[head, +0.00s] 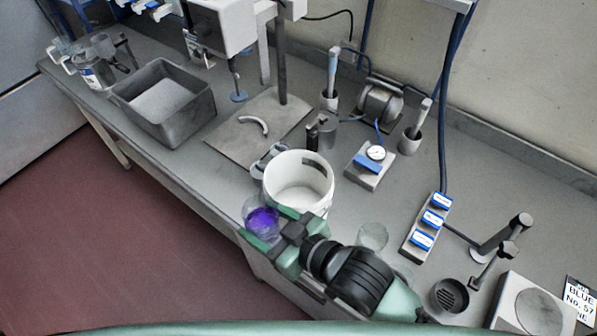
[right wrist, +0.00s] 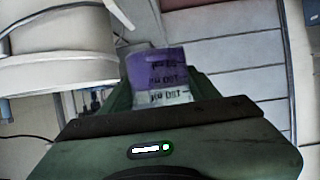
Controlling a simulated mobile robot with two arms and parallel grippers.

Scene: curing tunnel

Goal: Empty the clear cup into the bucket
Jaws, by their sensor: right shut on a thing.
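The clear cup (head: 262,222) holds purple liquid and is at the front left of the white bucket (head: 318,205), outside it. My right gripper (head: 267,227) is shut on the cup, a finger on either side. In the right wrist view the cup (right wrist: 155,68) shows between the fingers, with ml marks and purple liquid; the liquid's edge runs about level with the marks, so the cup looks roughly upright. The bucket wall (right wrist: 60,72) is close beside it there. The bucket is open at the top with a pale inside. My left gripper is out of view.
Another clear cup (head: 372,237) stands right of the bucket, behind my right arm. A gauge block (head: 370,168) and a blue-labelled strip (head: 430,222) lie further right. A grey bin (head: 165,132) is at left. The bench's front edge is near the held cup.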

